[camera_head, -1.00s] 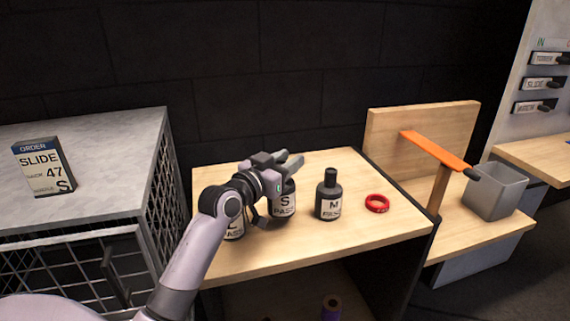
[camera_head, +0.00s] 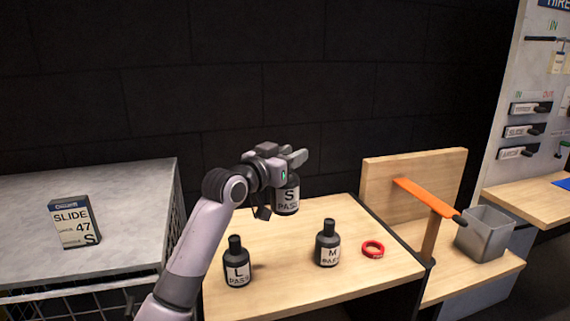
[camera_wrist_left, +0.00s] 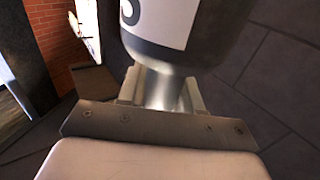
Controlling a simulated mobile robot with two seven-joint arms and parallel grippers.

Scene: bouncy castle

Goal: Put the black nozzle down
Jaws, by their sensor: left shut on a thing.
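My left gripper (camera_head: 290,159) is shut on the black nozzle (camera_head: 287,197), a dark bottle-shaped piece with a white label reading S PASS. It hangs upright above the back of the wooden table (camera_head: 300,281), apart from the top. In the left wrist view the nozzle (camera_wrist_left: 185,35) fills the upper middle, its narrow neck between the fingers (camera_wrist_left: 165,95). Two similar dark nozzles stand on the table: one marked L (camera_head: 237,265) at front left and one marked M (camera_head: 327,245) right of middle. My right gripper is not in view.
A red ring (camera_head: 372,249) lies right of the M nozzle. An orange bar (camera_head: 425,197) on a wooden post and a grey bin (camera_head: 484,234) stand to the right. An order box (camera_head: 74,222) sits on the grey counter (camera_head: 120,188) at left. The table's middle is clear.

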